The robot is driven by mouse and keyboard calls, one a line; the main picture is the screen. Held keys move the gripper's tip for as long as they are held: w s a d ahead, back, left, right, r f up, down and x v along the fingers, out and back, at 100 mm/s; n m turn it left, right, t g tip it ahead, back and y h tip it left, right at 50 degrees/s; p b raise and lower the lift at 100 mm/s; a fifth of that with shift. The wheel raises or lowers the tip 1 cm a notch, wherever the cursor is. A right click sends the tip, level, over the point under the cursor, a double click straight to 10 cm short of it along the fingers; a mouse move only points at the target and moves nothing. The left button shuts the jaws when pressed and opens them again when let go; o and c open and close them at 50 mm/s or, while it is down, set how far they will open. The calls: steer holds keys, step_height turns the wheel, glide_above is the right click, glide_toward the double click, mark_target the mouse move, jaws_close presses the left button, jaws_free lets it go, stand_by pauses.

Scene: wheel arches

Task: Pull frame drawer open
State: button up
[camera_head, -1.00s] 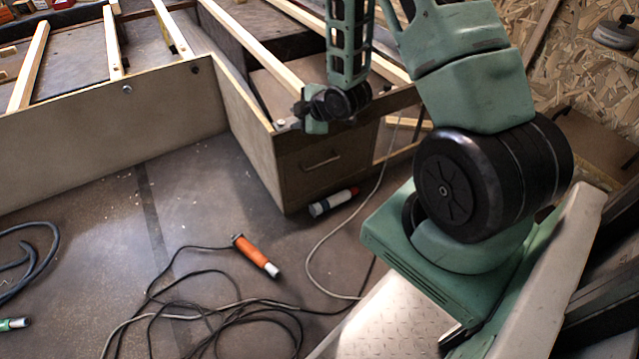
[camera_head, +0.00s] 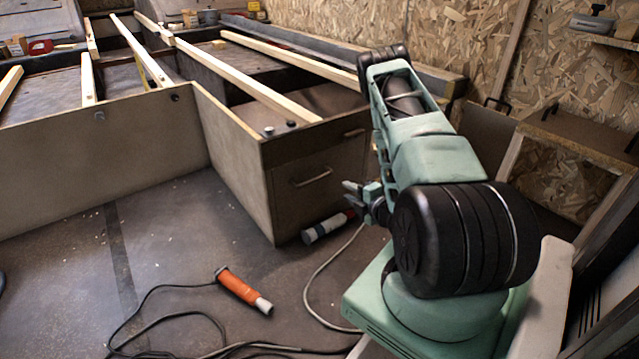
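The wooden bed frame (camera_head: 235,130) has a box end facing me, with a front panel that carries two handles. The drawer front (camera_head: 303,195) shows a metal bar handle (camera_head: 312,177) across its upper middle and looks shut. A smaller dark handle (camera_head: 354,132) sits higher, at the panel's right. My gripper (camera_head: 352,190) is to the right of the bar handle, in front of the panel's right side and apart from the handle. Its fingers are small and seem spread, with nothing visible between them. My arm hides the panel's right edge.
An orange tool (camera_head: 243,290) with a cable lies on the floor in front. An open wooden frame (camera_head: 570,150) stands at right.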

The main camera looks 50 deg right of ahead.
mark_target(321, 177)
steer(key=b+x, duration=0.6)
steer(key=x, duration=0.9)
steer(key=shift+a, duration=0.1)
jaws_close()
